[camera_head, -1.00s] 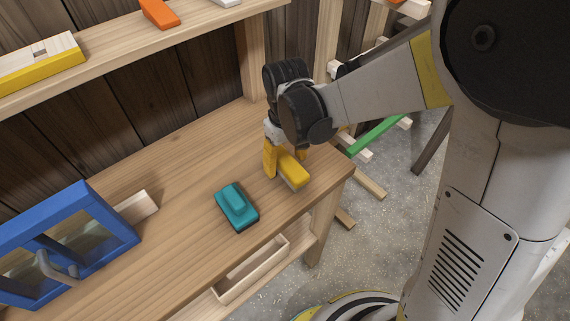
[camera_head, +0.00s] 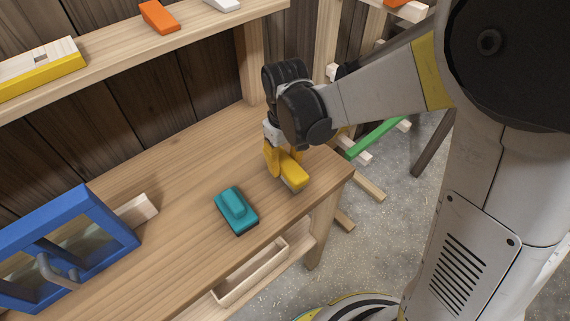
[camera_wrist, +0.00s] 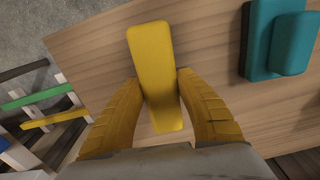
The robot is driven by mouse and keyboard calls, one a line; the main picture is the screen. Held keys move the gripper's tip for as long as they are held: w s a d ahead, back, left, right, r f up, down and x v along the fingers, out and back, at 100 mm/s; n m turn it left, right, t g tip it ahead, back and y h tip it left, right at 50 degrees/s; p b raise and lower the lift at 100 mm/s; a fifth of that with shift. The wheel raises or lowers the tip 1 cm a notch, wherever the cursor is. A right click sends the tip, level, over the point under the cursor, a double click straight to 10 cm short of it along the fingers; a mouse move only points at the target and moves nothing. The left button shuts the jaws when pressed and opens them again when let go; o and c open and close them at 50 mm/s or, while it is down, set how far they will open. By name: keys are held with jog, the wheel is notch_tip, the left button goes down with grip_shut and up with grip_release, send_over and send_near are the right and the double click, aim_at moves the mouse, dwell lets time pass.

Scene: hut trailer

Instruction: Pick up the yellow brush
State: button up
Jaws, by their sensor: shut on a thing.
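The yellow brush (camera_head: 294,176) is at the right end of the wooden workbench, below my gripper (camera_head: 285,163). In the wrist view the yellow brush (camera_wrist: 152,60) lies lengthwise between the two yellow fingers of my gripper (camera_wrist: 164,88). The fingers touch it on both sides, and my gripper is shut on it. Part of the brush is hidden by a finger in the head view. I cannot tell whether its underside is on the bench or just above it.
A teal brush-like block (camera_head: 236,209) lies on the bench (camera_head: 180,190) to the left of the yellow brush. A blue frame (camera_head: 70,240) stands further left. A shelf (camera_head: 110,65) runs above the back. The bench's right edge is close to my gripper.

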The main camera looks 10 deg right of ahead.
aim_at(285, 160)
notch_tip(285, 160, up, 3)
jog(key=shift+r+p, duration=0.2)
jog(key=shift+p, duration=0.55)
jog(key=s+d+r+p, duration=0.4)
jog(key=s+d+r, duration=0.1)
jog(key=d, duration=0.5)
jog(key=shift+d+r, duration=0.25)
jog(key=shift+r, duration=0.6)
jog(key=o, duration=0.6)
jog(key=c, duration=0.4)
